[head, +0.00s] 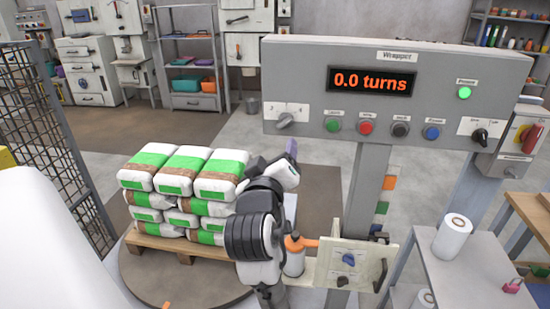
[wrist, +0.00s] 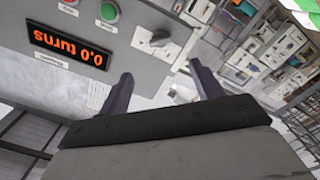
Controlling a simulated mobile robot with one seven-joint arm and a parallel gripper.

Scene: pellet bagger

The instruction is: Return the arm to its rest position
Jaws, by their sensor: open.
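My arm is bent in front of the pallet stack in the head view. My gripper (head: 291,150) points up and away, just left of and below the wrapper panel (head: 400,60). In the wrist view my gripper (wrist: 163,84) shows two dark fingers spread apart with nothing between them. No contact between gripper and panel shows. The panel display (head: 373,80) reads "0.0 turns", and a green lamp (head: 464,93) is lit.
White-and-green bags (head: 180,170) are stacked on a pallet (head: 165,244) on the round turntable (head: 170,285), close left of my arm. An orange-topped bottle (head: 295,258) and a lever plate (head: 347,265) are close right. A bench (head: 470,275) holds a white roll (head: 453,237). A mesh fence (head: 60,130) stands left.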

